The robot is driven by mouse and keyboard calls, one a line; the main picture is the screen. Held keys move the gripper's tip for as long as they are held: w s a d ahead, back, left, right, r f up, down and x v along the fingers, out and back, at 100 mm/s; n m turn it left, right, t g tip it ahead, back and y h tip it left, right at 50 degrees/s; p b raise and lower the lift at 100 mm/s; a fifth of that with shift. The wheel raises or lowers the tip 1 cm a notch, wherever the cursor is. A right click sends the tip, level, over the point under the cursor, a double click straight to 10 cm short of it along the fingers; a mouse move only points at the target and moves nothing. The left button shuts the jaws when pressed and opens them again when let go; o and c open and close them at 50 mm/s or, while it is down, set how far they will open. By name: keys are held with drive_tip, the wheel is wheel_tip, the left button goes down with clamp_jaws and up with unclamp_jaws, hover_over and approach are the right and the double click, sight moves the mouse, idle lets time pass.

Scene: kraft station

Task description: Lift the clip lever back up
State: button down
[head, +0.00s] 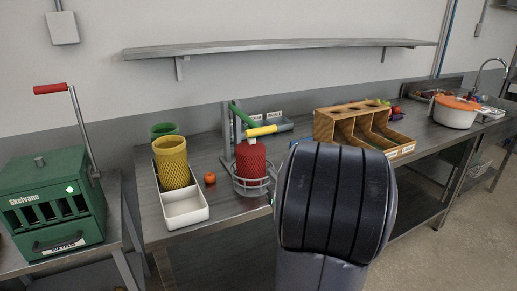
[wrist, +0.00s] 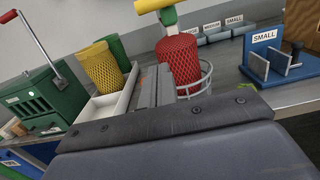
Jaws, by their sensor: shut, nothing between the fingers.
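The clip lever (head: 243,117) is a green bar on a grey post, sloping down to the right. Its yellow handle (head: 263,131) sits low, just above the red mesh sleeve (head: 250,160). The handle also shows at the top edge of the wrist view (wrist: 150,5), cut off by the frame. The red mesh (wrist: 178,60) stands upright in a wire ring holder (wrist: 205,78). My gripper (wrist: 157,74) is shut and empty, in front of and lower than the handle, near the red mesh; contact cannot be told. In the head view my arm hides the gripper.
A white tray (head: 187,212) with a yellow mesh sleeve (head: 173,163) stands left, near an orange fruit (head: 210,178). A wooden divided bin (head: 325,124) is right. A green machine (head: 45,205) with a red-handled crank is far left. A blue SMALL-labelled stand (wrist: 275,65) is right.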

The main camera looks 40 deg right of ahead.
drive_tip(key=w+d+r+p, duration=0.2)
drive_tip(key=w+r+p, duration=0.2)
drive_tip(key=w, duration=0.6)
drive_tip(key=shift+w+d+r, duration=0.2)
drive_tip(key=shift+d+r, duration=0.05)
drive_tip(key=shift+r, duration=0.15)
